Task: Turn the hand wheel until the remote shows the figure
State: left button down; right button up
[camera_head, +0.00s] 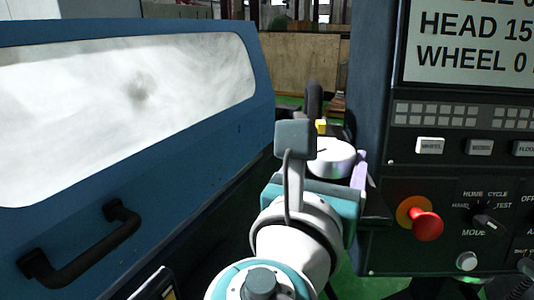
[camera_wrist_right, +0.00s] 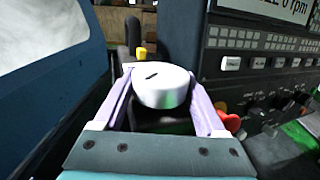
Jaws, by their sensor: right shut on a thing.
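A white round wheel (camera_head: 333,156) with a short dark mark on its flat top looks like the hand wheel. In the right wrist view the white wheel (camera_wrist_right: 160,86) sits between the two pale purple fingers. My right gripper (camera_head: 335,166) is shut on it, one finger on each side; the head view hides the left finger behind my wrist. In the right wrist view my gripper (camera_wrist_right: 162,92) spans the wheel's width. My left gripper is not in view.
A blue machine door (camera_head: 200,128) with a window and black handle (camera_head: 90,262) fills the left. The control panel (camera_head: 450,185) at right has a red button (camera_head: 427,224), a mode knob (camera_head: 486,222) and a screen (camera_head: 470,45). A black upright part (camera_head: 314,100) stands behind the wheel.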

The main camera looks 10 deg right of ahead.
jog(key=o, duration=1.3)
jog(key=p+v, duration=0.2)
jog(key=v, duration=0.8)
